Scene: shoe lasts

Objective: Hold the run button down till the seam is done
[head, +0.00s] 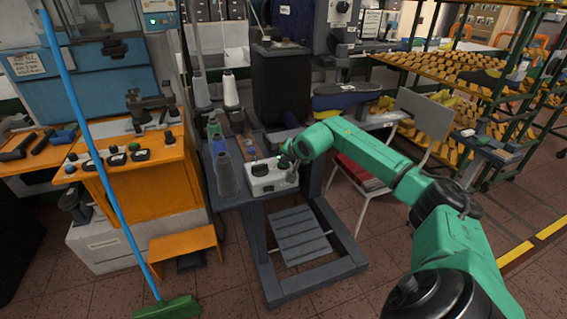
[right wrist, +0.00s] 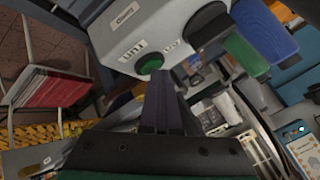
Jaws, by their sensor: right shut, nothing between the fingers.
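A white control box (head: 272,183) stands on the dark machine table in the head view. In the right wrist view the same box (right wrist: 130,28) fills the top, with a green round button (right wrist: 149,63) in a dark ring beside a printed label. My right gripper (head: 284,160) is over the box at the end of the green arm. In the right wrist view its fingers (right wrist: 159,78) are shut and empty, with the tips right at the green button's lower edge. I cannot tell whether they touch or press it. My left gripper is out of view.
Spools and bottles (head: 224,165) stand just left of the box. A chair with a red seat (head: 360,170) is to the right, under my arm. A blue-handled broom (head: 90,135) leans at the left by an orange bench (head: 150,195). Racks of shoe lasts (head: 455,75) stand behind.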

